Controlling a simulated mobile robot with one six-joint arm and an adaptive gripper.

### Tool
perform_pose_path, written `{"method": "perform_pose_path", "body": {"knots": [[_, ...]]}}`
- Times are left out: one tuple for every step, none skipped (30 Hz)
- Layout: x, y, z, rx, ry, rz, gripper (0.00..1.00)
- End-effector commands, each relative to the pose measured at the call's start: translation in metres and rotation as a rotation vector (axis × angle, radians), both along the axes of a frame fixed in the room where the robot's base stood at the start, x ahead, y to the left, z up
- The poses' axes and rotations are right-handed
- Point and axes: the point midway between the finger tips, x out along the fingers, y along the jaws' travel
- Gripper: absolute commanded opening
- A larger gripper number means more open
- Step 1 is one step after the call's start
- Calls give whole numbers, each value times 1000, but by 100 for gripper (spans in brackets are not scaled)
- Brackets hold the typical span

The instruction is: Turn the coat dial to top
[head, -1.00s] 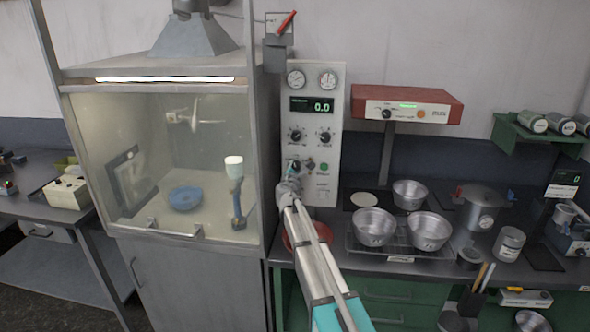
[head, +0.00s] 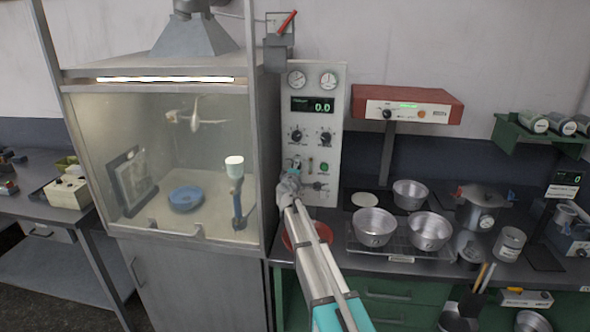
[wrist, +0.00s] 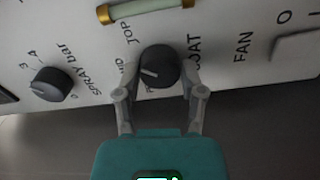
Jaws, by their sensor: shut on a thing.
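The coat dial (wrist: 159,64) is a round black knob with a white pointer line, beside the word COAT in the wrist view. Its pointer points left, toward a partly hidden label that seems to end in "ID". The word TOP is above and left of it. My gripper (wrist: 160,82) has its two grey fingers shut on the dial, one on each side. In the head view my gripper (head: 291,170) is at the lower left of the control panel (head: 334,120); the dial itself is hidden there.
The spray bar knob (wrist: 52,84) is left of the coat dial, and a brass-capped tube (wrist: 150,8) is above it. The FAN label and a switch (wrist: 297,46) are to the right. A glass-fronted cabinet (head: 262,150) stands left of the panel; metal pans (head: 374,226) stand right.

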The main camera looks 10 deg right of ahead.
Motion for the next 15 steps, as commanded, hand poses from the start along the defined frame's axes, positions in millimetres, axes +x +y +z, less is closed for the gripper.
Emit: {"method": "perform_pose_path", "body": {"knots": [[1, 1, 0, 40, -13, 3, 4], [1, 1, 0, 66, -22, 3, 4], [1, 1, 0, 99, -32, 3, 4], [1, 1, 0, 124, -40, 3, 4], [1, 1, 0, 146, -48, 2, 4], [1, 1, 0, 177, -58, 2, 4], [1, 1, 0, 198, -64, 2, 4], [1, 0, 0, 220, -72, 2, 4], [1, 0, 0, 244, -80, 2, 4], [1, 0, 0, 262, -85, 2, 4], [1, 0, 0, 279, -91, 2, 4], [1, 0, 0, 299, -97, 2, 4], [1, 0, 0, 311, -101, 2, 4], [1, 0, 0, 323, -105, 2, 4], [1, 0, 0, 338, -110, 2, 4]]}}
